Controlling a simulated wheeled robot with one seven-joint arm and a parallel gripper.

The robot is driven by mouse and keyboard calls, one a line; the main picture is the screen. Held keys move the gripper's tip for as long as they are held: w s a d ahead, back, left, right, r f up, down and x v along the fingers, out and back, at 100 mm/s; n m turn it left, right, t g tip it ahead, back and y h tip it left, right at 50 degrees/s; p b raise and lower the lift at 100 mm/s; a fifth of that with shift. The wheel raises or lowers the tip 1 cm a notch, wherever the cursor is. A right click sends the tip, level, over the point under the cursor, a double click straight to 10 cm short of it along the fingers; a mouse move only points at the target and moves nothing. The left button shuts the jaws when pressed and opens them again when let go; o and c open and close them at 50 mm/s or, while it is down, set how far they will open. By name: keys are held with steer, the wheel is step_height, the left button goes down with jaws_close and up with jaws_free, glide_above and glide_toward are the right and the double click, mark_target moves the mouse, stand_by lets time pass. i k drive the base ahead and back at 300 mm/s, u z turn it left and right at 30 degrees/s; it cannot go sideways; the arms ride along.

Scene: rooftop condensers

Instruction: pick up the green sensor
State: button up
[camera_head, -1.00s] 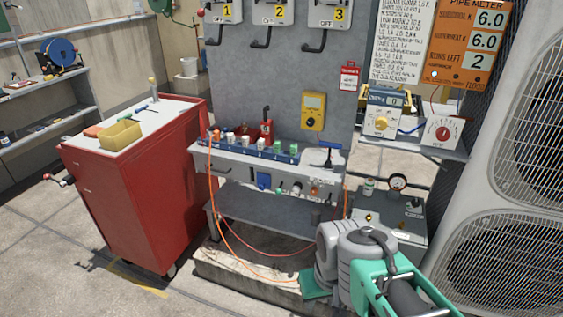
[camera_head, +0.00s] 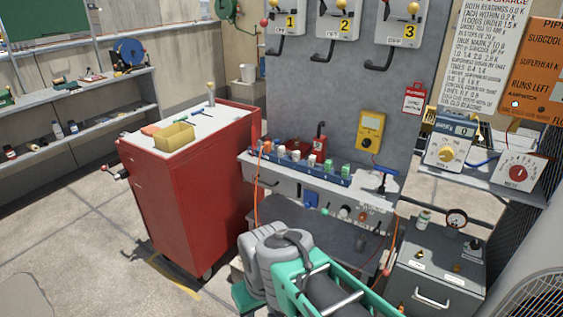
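On the ledge of the grey workbench (camera_head: 285,187) a blue rack (camera_head: 305,168) holds a row of small pieces with white, red and green tops. Two pieces with green tops, one green piece (camera_head: 328,165) and another green piece (camera_head: 345,171), stand near its right end. I cannot tell which, if either, is the green sensor. Another small green part (camera_head: 327,212) shows on the bench front below. My arm, grey and teal, reaches in at the bottom centre and hides part of the bench's lower shelf. My gripper's fingers do not show.
A grey box with a gauge (camera_head: 435,270) stands right. Shelves (camera_head: 85,125) line the left wall. Open floor lies front left.

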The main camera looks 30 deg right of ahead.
mark_target(328, 164)
steer(key=u, duration=0.3)
steer(key=i, duration=0.85)
steer(key=z, duration=0.5)
steer(key=i, duration=0.65)
steer(key=z, duration=0.65)
